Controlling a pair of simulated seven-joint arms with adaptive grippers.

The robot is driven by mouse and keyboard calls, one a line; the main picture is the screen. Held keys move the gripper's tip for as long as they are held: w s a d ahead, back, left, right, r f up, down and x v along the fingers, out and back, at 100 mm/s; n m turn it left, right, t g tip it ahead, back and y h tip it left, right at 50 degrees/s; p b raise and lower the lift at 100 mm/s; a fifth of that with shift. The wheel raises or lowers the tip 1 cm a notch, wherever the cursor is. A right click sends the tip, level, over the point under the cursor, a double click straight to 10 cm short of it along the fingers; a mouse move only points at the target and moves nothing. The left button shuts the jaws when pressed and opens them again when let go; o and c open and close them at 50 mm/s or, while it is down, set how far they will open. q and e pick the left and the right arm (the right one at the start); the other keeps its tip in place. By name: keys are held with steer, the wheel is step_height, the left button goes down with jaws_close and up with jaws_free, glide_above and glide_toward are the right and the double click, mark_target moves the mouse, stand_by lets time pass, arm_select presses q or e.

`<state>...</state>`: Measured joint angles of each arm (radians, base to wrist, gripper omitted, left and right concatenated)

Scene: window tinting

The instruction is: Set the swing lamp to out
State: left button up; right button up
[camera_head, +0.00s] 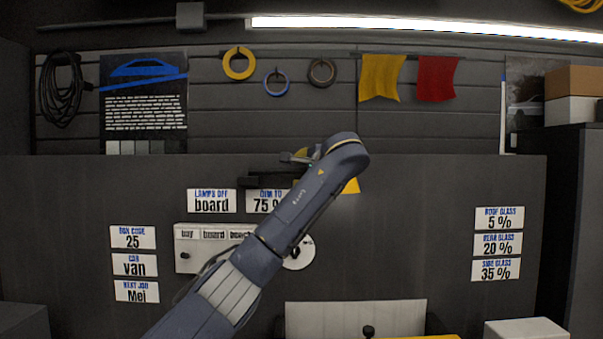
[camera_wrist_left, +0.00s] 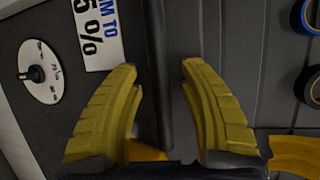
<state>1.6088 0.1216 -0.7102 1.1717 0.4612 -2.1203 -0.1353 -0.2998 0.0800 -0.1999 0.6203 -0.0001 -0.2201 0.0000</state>
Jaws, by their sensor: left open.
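I cannot clearly make out the swing lamp. A short dark bar (camera_head: 262,181) shows above the "DIM TO 75 %" sign (camera_head: 266,201), left of my left wrist; it may be part of the lamp, but I cannot tell its setting. My left gripper (camera_wrist_left: 160,75) is open, its yellow fingers spread with a dark upright strip visible between them. In the head view the arm hides much of this area. A white dial with a dark knob (camera_head: 297,255) is partly behind my arm; it also shows in the left wrist view (camera_wrist_left: 40,72). My right gripper is not seen.
A white panel (camera_head: 187,255) labelled "bay", "board" and "bench" is partly hidden by my arm. Tape rings (camera_head: 239,64) and yellow and red cloths (camera_head: 437,79) hang above. Glass labels (camera_head: 497,243) are at right. A pale board (camera_head: 355,315) stands low in front.

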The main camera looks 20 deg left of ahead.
arm_select(q)
steer(key=shift+w+a, duration=0.15)
jaws_close()
stand_by(0.4)
